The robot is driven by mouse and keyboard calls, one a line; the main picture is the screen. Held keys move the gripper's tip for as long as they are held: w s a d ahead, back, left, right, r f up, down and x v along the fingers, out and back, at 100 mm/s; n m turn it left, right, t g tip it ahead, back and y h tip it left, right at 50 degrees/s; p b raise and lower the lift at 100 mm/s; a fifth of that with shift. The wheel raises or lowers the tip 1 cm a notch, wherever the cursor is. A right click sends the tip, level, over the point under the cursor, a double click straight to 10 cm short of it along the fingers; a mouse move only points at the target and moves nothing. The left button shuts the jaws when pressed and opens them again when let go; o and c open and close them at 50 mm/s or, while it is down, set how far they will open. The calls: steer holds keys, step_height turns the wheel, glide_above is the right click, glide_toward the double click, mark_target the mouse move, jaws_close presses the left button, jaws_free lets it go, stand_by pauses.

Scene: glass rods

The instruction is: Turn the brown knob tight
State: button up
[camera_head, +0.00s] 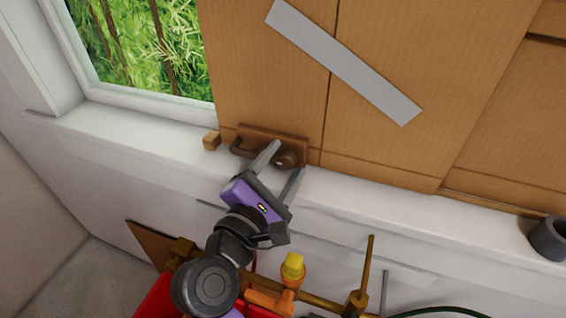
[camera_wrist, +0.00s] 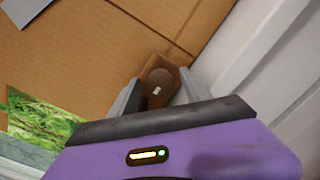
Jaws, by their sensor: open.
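The brown knob (camera_head: 285,159) is round and sits on a brown plate (camera_head: 262,137) at the foot of the cardboard panel, above the white sill. My gripper (camera_head: 286,158) is open, with one grey finger on each side of the knob in the head view. In the wrist view the knob (camera_wrist: 159,84) shows between and beyond the two fingers of my gripper (camera_wrist: 160,96). I cannot tell whether either finger touches it. Part of the plate is hidden behind the left finger.
Grey tape (camera_head: 345,62) crosses the cardboard panel (camera_head: 265,75). A dark grey ring (camera_head: 550,238) lies on the sill at far right. Brass-coloured pipes with a yellow-capped fitting (camera_head: 292,268) are below the sill.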

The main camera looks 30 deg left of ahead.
steer(key=shift+c, duration=0.5)
jaws_close()
steer(key=shift+m, duration=0.4)
steer(key=m+b, duration=0.1)
steer(key=m, duration=0.2)
steer(key=shift+f+m+b, duration=0.1)
steer(key=shift+m+b, duration=0.2)
steer(key=shift+m, duration=0.1)
steer(key=m+b, duration=0.1)
steer(key=m, duration=0.3)
steer(key=shift+g+b, duration=0.3)
steer(key=shift+b, duration=0.1)
steer(key=m+b, duration=0.2)
steer(key=m, duration=0.3)
steer(key=shift+f+y+b, duration=0.1)
steer(key=shift+y+b, duration=0.3)
steer(key=shift+m+g+y+b, duration=0.35)
steer(key=shift+m+b, duration=0.5)
steer(key=shift+m, duration=0.75)
